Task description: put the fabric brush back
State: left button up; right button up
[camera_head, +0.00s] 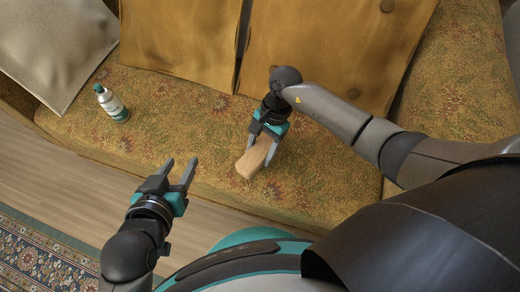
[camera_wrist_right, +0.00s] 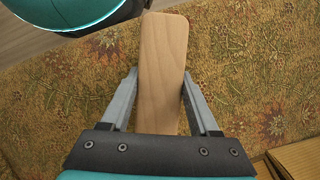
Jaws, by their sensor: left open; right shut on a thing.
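The fabric brush (camera_head: 251,162) is a flat, pale wooden block with rounded corners. In the head view it is at my right gripper (camera_head: 261,150), over the patterned sofa seat near its front edge. In the right wrist view the brush (camera_wrist_right: 162,70) lies between the two grey fingers of the right gripper (camera_wrist_right: 158,92), which is shut on it. The underside of the brush is hidden. My left gripper (camera_head: 181,172) is open and empty, left of the brush and in front of the sofa edge.
Gold back cushions (camera_head: 330,45) and a pale pillow (camera_head: 55,45) line the back. Wooden floor (camera_head: 70,170) and a patterned rug (camera_head: 40,255) lie in front.

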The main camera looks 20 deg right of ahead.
jog(key=shift+f, duration=0.2)
jog(key=o, duration=1.3)
jog(key=shift+r, duration=0.1)
